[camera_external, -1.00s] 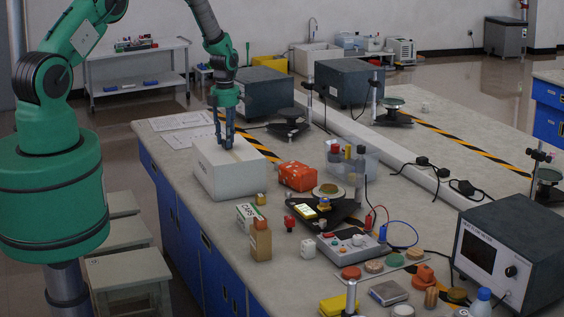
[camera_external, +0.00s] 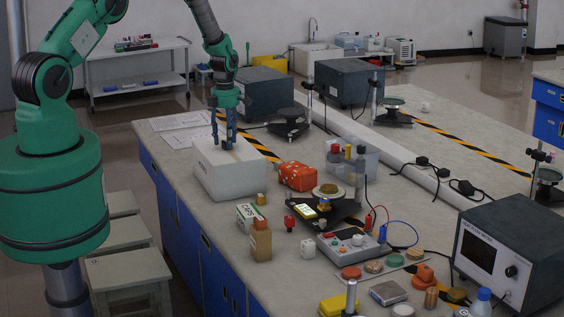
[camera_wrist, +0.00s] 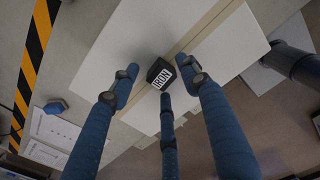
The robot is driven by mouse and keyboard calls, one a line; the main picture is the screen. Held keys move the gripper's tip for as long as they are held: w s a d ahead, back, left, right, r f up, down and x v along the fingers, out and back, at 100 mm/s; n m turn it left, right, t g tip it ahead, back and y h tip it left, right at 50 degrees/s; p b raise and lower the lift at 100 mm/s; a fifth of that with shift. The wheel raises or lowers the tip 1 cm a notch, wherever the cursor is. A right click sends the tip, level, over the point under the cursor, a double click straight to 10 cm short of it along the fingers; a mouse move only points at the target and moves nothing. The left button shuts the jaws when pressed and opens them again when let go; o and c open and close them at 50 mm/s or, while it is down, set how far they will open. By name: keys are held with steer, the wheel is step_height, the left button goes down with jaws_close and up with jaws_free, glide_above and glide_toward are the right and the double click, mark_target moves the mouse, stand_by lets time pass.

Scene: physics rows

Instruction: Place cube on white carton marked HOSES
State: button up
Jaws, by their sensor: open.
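A white carton (camera_external: 222,178) stands on the left part of the bench in the external view; the faint mark on its side is too small to read. In the wrist view a small dark cube (camera_wrist: 160,73) with a white IRON label sits on top of the white carton (camera_wrist: 225,50), by the tan tape seam. My gripper (camera_external: 223,147) is just above the carton top, pointing down. Its blue fingers are spread around the cube, with gaps visible in the wrist view. The cube is hard to make out in the external view.
An orange box (camera_external: 297,176) lies right of the carton. Papers (camera_external: 187,129) and a striped tape line lie behind. Dark grey instruments (camera_external: 262,91) stand farther back.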

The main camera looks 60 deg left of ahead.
step_height(320, 180, up, 12)
steer(key=b, duration=0.2)
stand_by(0.7)
steer(key=shift+r, duration=0.1)
stand_by(0.4)
steer(key=s+d+r+m+t, duration=0.1)
steer(key=s+d+r+m, duration=0.2)
steer(key=d+r+m, duration=0.5)
steer(key=s+d+r+m+t, duration=0.1)
steer(key=s+d+r+m, duration=0.2)
steer(key=d+r, duration=0.65)
steer(key=s+d+r+m, duration=0.3)
steer(key=d+r+m, duration=0.2)
steer(key=r, duration=0.7)
steer(key=s+d+r+m+t, duration=0.1)
steer(key=s+d+r+m, duration=0.2)
steer(key=s+d+m, duration=0.2)
steer(key=s+d+r+m+t, duration=0.1)
steer(key=s+d+r+m, duration=0.2)
steer(key=s, duration=0.9)
steer(key=s+d+r+m+t, duration=0.1)
steer(key=s+d+r+m, duration=0.2)
steer(key=s+d+m, duration=0.5)
steer(key=shift+s+d+r+m+t, duration=0.2)
steer(key=shift+s+m+t, duration=0.15)
steer(key=shift+m, duration=1.05)
